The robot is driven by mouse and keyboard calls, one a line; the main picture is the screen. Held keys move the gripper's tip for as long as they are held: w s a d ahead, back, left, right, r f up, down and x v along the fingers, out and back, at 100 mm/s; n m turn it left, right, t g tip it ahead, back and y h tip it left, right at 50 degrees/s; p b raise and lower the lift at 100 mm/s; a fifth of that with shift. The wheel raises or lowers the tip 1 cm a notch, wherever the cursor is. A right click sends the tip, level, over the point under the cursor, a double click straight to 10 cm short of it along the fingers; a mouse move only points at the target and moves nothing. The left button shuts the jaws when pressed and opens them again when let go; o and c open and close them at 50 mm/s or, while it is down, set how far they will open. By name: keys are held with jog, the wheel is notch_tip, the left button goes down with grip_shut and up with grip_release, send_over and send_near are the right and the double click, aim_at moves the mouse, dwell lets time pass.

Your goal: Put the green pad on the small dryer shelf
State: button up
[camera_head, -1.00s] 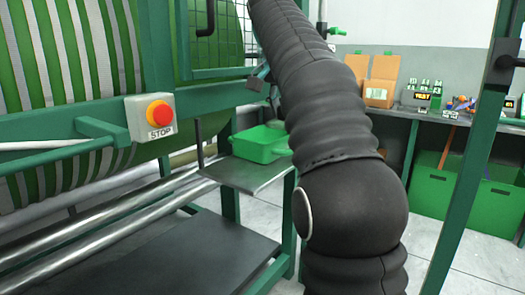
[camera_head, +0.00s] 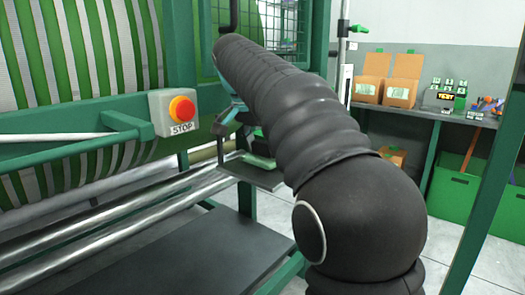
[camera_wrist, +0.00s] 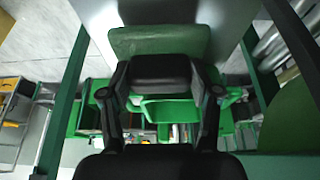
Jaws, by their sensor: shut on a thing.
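In the wrist view, the green pad (camera_wrist: 160,40) lies flat and wide just beyond my gripper (camera_wrist: 160,75), which is shut on it. The small dryer shelf (camera_head: 262,178) is a grey plate on the green frame in the head view. My gripper (camera_head: 232,118) is over its left side there, partly behind my arm. A green piece (camera_head: 258,161) shows low at the shelf. I cannot tell whether it is the pad or the green tray. In the wrist view, a plain grey surface (camera_wrist: 225,15) is behind the pad. Contact between pad and shelf is unclear.
The striped green drum and the STOP button box (camera_head: 173,112) are left of my gripper. Metal rollers (camera_head: 110,228) and a dark lower platform (camera_head: 190,255) lie below. A bench with cardboard boxes (camera_head: 385,78) and a green bin (camera_head: 455,190) stands at the right.

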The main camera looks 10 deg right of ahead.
jog(key=shift+f, duration=0.7)
jog(key=shift+f, duration=0.15)
jog(key=o, duration=1)
jog(key=v, duration=1.2)
jog(key=shift+d+r, duration=0.1)
jog(key=shift+r, duration=0.1)
